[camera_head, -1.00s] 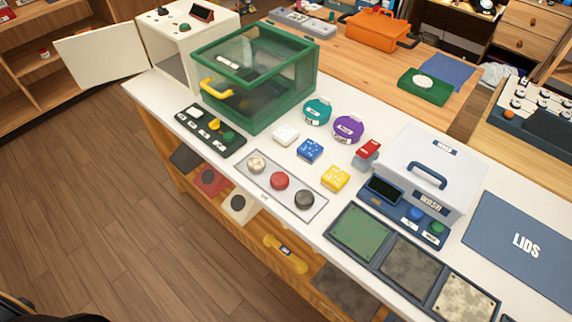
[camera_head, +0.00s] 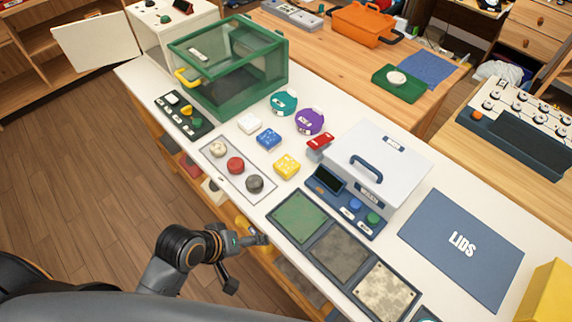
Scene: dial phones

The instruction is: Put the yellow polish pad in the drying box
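A yellow square block (camera_head: 287,166) with pale marks on top lies on the white bench, beside a blue block (camera_head: 269,139) and a white block (camera_head: 249,124). It looks like the yellow pad, though I cannot read a label. A green-framed clear box (camera_head: 222,112) with a yellow handle stands at the back left of the bench. A white box (camera_head: 168,38) with its door open stands behind it; I cannot tell which is the drying box. My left gripper (camera_head: 247,263) is open and empty at the bench's front edge, apart from the block. My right gripper is out of view.
A tray (camera_head: 211,169) holds beige, red and dark round pieces. A white WASH box (camera_head: 395,150) stands right of the yellow block. Framed panels (camera_head: 299,216) line the front edge. Teal (camera_head: 284,103) and purple (camera_head: 310,122) round things sit behind the blocks.

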